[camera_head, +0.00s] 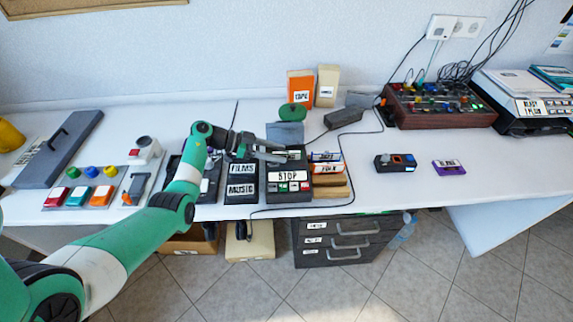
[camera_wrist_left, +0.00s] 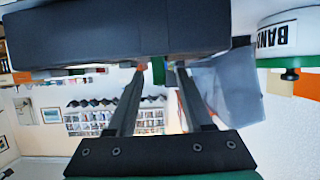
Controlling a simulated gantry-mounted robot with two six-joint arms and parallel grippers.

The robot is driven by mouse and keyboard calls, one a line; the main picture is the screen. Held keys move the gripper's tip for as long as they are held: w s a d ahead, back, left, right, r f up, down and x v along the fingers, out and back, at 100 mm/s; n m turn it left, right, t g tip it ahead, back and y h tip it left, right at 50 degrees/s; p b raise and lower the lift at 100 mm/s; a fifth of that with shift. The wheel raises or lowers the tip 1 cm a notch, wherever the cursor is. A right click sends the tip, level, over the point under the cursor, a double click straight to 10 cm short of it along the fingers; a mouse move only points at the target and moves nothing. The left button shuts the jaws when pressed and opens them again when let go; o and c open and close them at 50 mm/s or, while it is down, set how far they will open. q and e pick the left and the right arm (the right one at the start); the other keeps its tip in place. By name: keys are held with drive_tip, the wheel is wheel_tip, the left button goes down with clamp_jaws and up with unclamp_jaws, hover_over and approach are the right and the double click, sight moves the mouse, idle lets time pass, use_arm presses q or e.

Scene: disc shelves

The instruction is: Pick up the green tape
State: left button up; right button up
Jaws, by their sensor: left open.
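My left gripper (camera_head: 272,152) is open at the back of the black STOP machine (camera_head: 288,188). In the left wrist view my left gripper (camera_wrist_left: 161,72) has its two fingers apart. A small green piece (camera_wrist_left: 158,71) shows between the fingertips; it may be the green tape, but most of it is hidden and I cannot tell. No green tape can be made out clearly in the head view. A round green top (camera_head: 293,112) stands behind the machine. My right gripper is not in view.
A black FILMS and MUSIC box (camera_head: 241,184) stands left of the machine. Labelled cases (camera_head: 327,163) lie to its right. An orange box (camera_head: 300,86) stands behind. A purple cassette (camera_head: 449,168) lies at the right. Cables cross the table.

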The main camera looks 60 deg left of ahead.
use_arm(q)
drive_tip(key=shift+w+d, duration=0.1)
drive_tip(key=shift+w, duration=0.15)
clamp_jaws()
wheel_tip(320, 180, up, 10)
drive_tip(key=p, duration=0.6)
drive_tip(key=shift+p, duration=0.4)
